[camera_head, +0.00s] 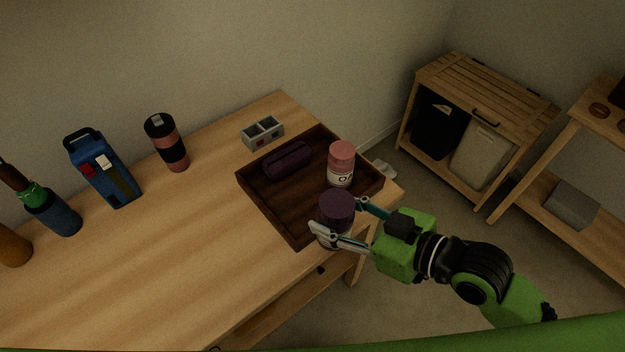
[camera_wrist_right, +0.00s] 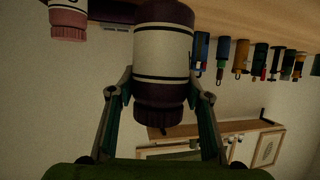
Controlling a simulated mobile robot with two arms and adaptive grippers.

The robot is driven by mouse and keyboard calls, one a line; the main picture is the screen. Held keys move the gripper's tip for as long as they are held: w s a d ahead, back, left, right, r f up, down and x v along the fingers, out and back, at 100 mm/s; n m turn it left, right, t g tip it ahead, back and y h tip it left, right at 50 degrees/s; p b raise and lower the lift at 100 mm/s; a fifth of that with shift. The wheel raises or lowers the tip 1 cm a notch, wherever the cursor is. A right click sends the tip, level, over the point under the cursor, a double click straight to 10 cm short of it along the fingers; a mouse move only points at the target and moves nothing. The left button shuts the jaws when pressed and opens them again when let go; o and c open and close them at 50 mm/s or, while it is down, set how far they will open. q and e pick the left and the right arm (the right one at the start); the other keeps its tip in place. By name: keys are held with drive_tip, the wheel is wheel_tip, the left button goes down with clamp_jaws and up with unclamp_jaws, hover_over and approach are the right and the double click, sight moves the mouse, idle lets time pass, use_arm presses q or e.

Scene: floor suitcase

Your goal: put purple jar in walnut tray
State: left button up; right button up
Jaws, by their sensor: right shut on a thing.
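The purple jar (camera_head: 337,207) has a dark purple lid and a pale label band, which shows in the right wrist view (camera_wrist_right: 162,52). My right gripper (camera_head: 336,215) is shut on the jar, one finger on each side. The jar overlaps the near right edge of the walnut tray (camera_head: 282,222) in the head view. I cannot tell how high it is above the tray. The dark brown tray lies on the table and holds a purple case (camera_head: 287,160) and a pink jar (camera_head: 341,165). My left gripper is not in view.
A grey divided box (camera_head: 262,133) stands behind the tray. A tumbler (camera_head: 167,143), a blue carton-like thing (camera_head: 103,168) and bottles stand at the left of the table (camera_head: 150,265). The tray's middle and near left are bare. A wooden hamper (camera_head: 480,100) stands beyond on the floor.

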sight(319, 208)
drive_tip(key=shift+m+h, duration=0.3)
drive_tip(key=a+r, duration=0.2)
drive_tip(key=a, duration=0.1)
drive_tip(key=shift+w+a+r, duration=0.1)
drive_tip(key=shift+w+r, duration=0.05)
drive_tip(key=shift+r, duration=0.1)
drive_tip(key=shift+w+a+f+b, duration=0.2)
drive_tip(key=shift+w+a+f, duration=0.3)
drive_tip(key=shift+w+f, duration=1.75)
drive_tip(key=shift+w+a+f+b, duration=0.25)
drive_tip(key=shift+w+a+f, duration=0.25)
drive_tip(key=shift+w+f, duration=1.7)
drive_tip(key=shift+w+a+f+b, duration=0.2)
drive_tip(key=shift+w+a+f, duration=0.3)
drive_tip(key=shift+w+f, duration=1.7)
drive_tip(key=shift+w+r, duration=0.15)
drive_tip(key=shift+w, duration=0.05)
drive_tip(key=o, duration=1.5)
drive_tip(key=shift+c, duration=0.2)
